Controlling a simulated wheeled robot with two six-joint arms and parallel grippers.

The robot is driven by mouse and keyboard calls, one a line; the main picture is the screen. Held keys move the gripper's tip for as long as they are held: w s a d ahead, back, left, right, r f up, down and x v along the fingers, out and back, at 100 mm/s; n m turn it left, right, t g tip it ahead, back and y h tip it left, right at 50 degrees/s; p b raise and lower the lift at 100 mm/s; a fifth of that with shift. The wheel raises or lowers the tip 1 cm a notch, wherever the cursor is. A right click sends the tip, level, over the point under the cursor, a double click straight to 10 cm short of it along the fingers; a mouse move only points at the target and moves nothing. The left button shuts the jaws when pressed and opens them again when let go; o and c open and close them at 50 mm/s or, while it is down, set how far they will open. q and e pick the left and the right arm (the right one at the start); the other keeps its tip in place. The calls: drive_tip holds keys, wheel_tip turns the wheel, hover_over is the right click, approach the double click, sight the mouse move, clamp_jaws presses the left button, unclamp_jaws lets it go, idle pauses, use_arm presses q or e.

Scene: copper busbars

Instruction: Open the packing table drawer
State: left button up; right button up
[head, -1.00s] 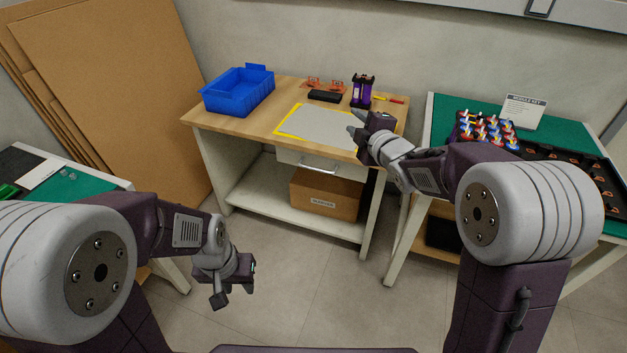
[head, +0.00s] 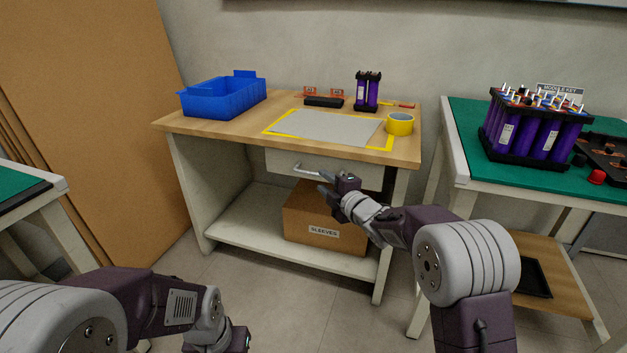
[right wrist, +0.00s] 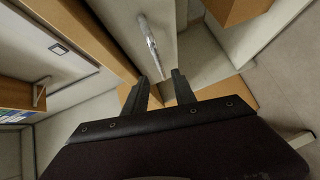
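The packing table (head: 175,123) has a white drawer (head: 358,176) under its wooden top, and the drawer looks closed. A silver bar handle (head: 306,169) runs across the drawer front. My right gripper (head: 326,187) is in front of the drawer, close to the handle's right end. In the right wrist view its two dark fingers (right wrist: 160,86) are apart with nothing held. The handle (right wrist: 150,42) shows beyond the fingertips there, apart from them. My left gripper (head: 238,343) is low at the bottom edge, partly cut off, and its fingers cannot be made out.
A cardboard box marked SLEEVES (head: 322,222) sits on the lower shelf below the drawer. A blue bin (head: 222,98), grey mat (head: 325,127) and yellow tape roll (head: 399,124) are on top. A green-topped table (head: 470,180) with purple modules stands at right. Floor ahead is clear.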

sight(314, 174)
drive_tip(key=b+x, duration=0.1)
drive_tip(key=x, duration=0.6)
drive_tip(key=shift+w+a, duration=0.1)
drive_tip(key=shift+w, duration=0.1)
drive_tip(key=shift+f, duration=0.1)
clamp_jaws()
idle(1.0)
